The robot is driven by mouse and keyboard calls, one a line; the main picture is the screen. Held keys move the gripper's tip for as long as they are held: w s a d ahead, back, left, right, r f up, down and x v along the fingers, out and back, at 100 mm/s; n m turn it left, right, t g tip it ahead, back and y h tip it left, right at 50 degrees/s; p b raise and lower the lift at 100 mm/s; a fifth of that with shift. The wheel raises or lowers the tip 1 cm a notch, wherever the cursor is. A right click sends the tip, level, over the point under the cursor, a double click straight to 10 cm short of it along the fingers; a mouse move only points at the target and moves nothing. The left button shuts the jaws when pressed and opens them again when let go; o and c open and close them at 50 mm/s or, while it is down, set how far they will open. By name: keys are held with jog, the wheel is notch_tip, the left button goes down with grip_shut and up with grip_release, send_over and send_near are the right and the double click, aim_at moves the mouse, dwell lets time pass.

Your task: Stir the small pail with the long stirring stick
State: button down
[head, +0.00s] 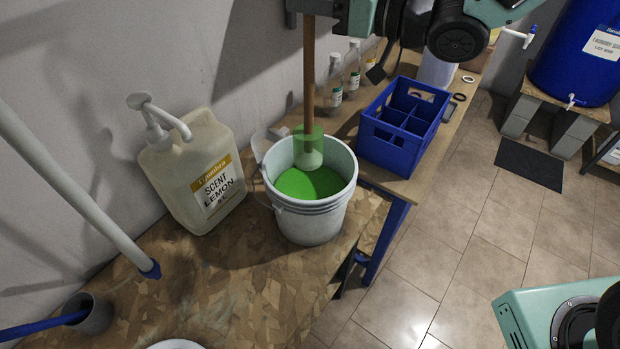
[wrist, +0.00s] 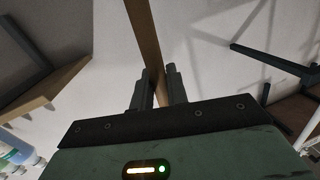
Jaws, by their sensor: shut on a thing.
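The small pail (head: 318,222) is a white bucket standing upright on the wooden bench, with green liquid (head: 296,184) inside. The long stirring stick (head: 309,75) has a brown wooden shaft and hangs nearly upright over the pail. In the head view my arm is at the top edge, above the pail.
A lemon scent jug (head: 193,170) with a pump stands left of the pail, near the wall. A blue divided crate (head: 400,150) is close on the right. Small bottles (head: 335,80) stand behind. A grey cup (head: 95,315) is at the lower left.

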dwell(0.4)
notch_tip(320, 180, up, 4)
jog(key=p, duration=0.3)
jog(key=shift+r+p, duration=0.1)
jog(key=shift+p, duration=0.2)
jog(key=shift+d, duration=0.1)
